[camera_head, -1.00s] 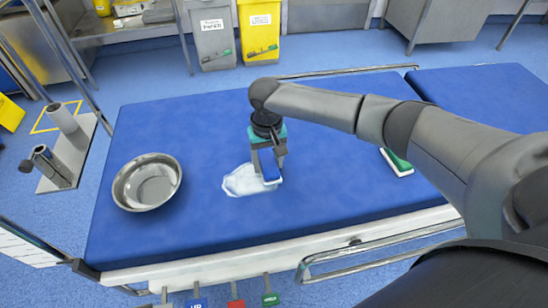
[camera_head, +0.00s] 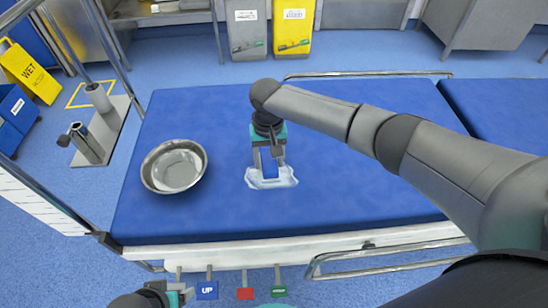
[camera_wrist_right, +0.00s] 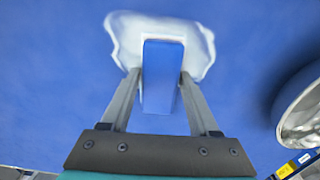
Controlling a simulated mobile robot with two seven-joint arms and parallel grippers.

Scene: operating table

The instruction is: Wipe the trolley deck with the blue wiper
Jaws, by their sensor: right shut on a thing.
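My right gripper (camera_head: 269,168) is shut on the blue wiper (camera_wrist_right: 162,75), which also shows between its fingers in the head view (camera_head: 270,173). The wiper is over the middle of a whitish wet-looking patch (camera_head: 287,179) on the blue trolley deck (camera_head: 235,215). The patch shows around the wiper's far end in the wrist view (camera_wrist_right: 127,40). Contact between wiper and deck is hard to make out. My left gripper (camera_head: 165,297) is only partly in view at the bottom edge, and its jaws cannot be judged.
A steel bowl (camera_head: 149,178) stands on the deck left of the patch, and its rim shows at the right of the wrist view (camera_wrist_right: 285,105). A rail (camera_head: 400,259) runs along the near side. My right arm covers part of the deck's right side. The deck's middle front is clear.

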